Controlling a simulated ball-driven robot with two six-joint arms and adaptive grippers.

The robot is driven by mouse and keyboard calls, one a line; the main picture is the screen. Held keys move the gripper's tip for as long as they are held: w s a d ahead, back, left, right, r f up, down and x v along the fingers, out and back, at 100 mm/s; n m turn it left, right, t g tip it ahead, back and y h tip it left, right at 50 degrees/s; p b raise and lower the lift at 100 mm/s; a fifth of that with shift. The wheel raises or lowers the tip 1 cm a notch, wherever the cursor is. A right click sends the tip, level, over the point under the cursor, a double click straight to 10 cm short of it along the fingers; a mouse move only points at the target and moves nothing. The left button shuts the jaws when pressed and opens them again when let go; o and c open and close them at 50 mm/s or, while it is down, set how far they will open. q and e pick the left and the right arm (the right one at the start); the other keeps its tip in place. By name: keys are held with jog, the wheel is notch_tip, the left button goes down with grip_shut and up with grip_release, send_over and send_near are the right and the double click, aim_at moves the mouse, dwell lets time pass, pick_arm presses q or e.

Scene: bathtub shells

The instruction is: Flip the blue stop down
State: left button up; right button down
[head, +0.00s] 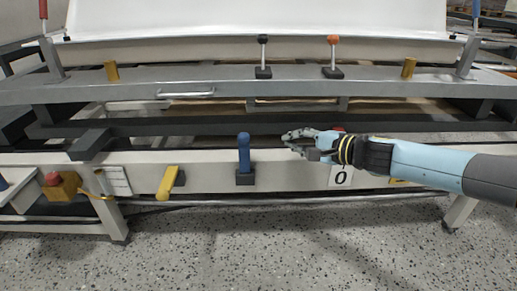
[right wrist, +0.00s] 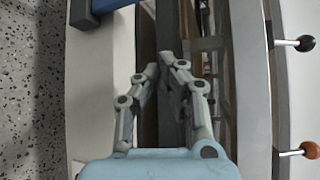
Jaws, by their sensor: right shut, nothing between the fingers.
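The blue stop (head: 244,154) stands upright on a dark block fixed to the front face of the light rail, near the middle of the head view. Part of it shows at the top left of the right wrist view (right wrist: 104,4). My right gripper (head: 286,138) is to the right of the stop, about level with its upper part, and apart from it. In the right wrist view its fingers (right wrist: 164,62) converge at the tips, with nothing between them. My left gripper is in neither view.
A yellow lever (head: 168,182) leans left of the stop. A red button on a yellow box (head: 57,185) is at the far left. Black-knobbed (head: 263,55) and orange-knobbed (head: 333,54) levers stand on the grey beam behind. Speckled floor (head: 270,245) in front is clear.

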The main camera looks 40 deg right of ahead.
aim_at(244, 153)
jog(key=shift+w, duration=0.15)
jog(key=x, duration=0.5)
jog(key=shift+w+r, duration=0.1)
jog(key=shift+w, duration=0.15)
jog(key=x, duration=0.3)
jog(key=shift+w+a+f, duration=0.15)
jog(key=shift+w+f, duration=0.15)
jog(key=shift+s+a+r+p, duration=0.2)
jog(key=shift+a+r+p, duration=0.2)
jog(key=shift+a, duration=0.2)
jog(key=shift+s+a+r+p, duration=0.15)
jog(key=shift+a+r+p, duration=0.15)
jog(key=shift+a, duration=0.35)
jog(key=shift+s+a, duration=0.15)
jog(key=shift+a, duration=0.15)
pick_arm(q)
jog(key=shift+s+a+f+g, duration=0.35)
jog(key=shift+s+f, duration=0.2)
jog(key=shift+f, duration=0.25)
pick_arm(e)
jog(key=shift+s+a+f, duration=0.1)
jog(key=shift+a+f, duration=0.05)
jog(key=shift+a, duration=0.05)
